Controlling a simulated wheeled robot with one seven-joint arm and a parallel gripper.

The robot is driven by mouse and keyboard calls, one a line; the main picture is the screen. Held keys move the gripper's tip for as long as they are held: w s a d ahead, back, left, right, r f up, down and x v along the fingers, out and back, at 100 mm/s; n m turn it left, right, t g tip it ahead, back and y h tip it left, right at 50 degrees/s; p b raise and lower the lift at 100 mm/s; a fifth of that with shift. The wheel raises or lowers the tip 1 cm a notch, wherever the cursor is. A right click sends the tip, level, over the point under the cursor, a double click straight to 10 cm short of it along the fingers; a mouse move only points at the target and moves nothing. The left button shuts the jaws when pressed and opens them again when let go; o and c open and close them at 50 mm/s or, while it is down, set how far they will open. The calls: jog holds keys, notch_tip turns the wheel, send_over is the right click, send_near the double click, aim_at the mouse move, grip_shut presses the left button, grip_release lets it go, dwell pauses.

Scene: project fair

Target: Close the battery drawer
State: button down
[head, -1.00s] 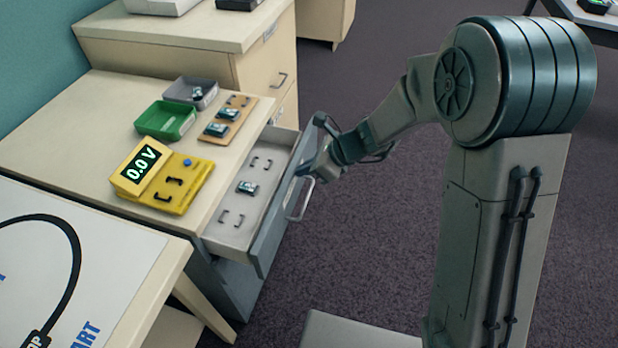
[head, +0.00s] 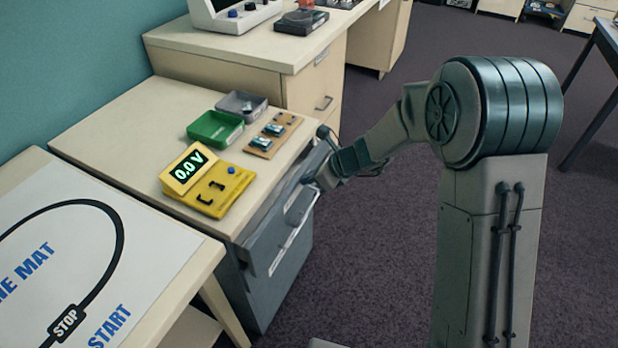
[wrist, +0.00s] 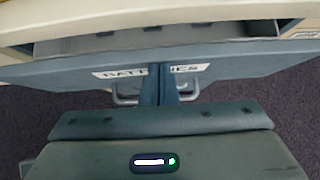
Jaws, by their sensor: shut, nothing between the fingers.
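The battery drawer (head: 272,222) is the top grey drawer of the cabinet under the tabletop. In the wrist view its front (wrist: 85,74) carries a "BATTERIES" label and a bar handle (wrist: 125,97). A narrow strip of the drawer's inside (wrist: 100,43) shows behind the front, so it is slightly open. My gripper (head: 312,180) is at the drawer front near the handle (head: 300,208). In the wrist view my gripper (wrist: 160,80) is shut and empty, its fingers against or very near the front, covering part of the label.
On the tabletop (head: 130,130) are a yellow voltage meter (head: 215,190), a green tray (head: 215,128), a grey tray (head: 241,103) and a wooden board with cells (head: 273,135). A table with a printed mat (head: 150,240) stands at left.

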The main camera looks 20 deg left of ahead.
jog(key=d+f+p+v, duration=0.1)
jog(key=d+f+v, duration=0.1)
jog(key=v, duration=0.9)
jog(key=shift+s+d+r+p, duration=0.25)
jog(key=shift+d+r+p, duration=0.05)
jog(key=shift+p, duration=0.05)
jog(key=c, duration=2)
grip_release()
jog(key=shift+d+r, duration=0.2)
jog(key=shift+d, duration=0.05)
jog(key=o, duration=0.5)
jog(key=shift+s+d+f, duration=0.1)
jog(key=shift+d+f, duration=0.05)
jog(key=shift+f, duration=0.05)
jog(key=s+d+f+m+t+y+b, duration=0.1)
jog(key=d+f+m+y+b, duration=0.15)
jog(key=f+m, duration=0.55)
jog(key=s+d+f+m+y+b, duration=0.15)
jog(key=f+m+y, duration=0.35)
jog(key=m, duration=0.5)
jog(key=shift+h, duration=0.45)
jog(key=x, duration=0.4)
jog(key=b+x, duration=0.1)
jog(key=x, duration=0.4)
jog(key=b+x, duration=0.1)
jog(key=x, duration=0.3)
jog(key=shift+w+a+f, duration=0.3)
jog(key=shift+w+f, duration=0.1)
jog(key=shift+w, duration=0.05)
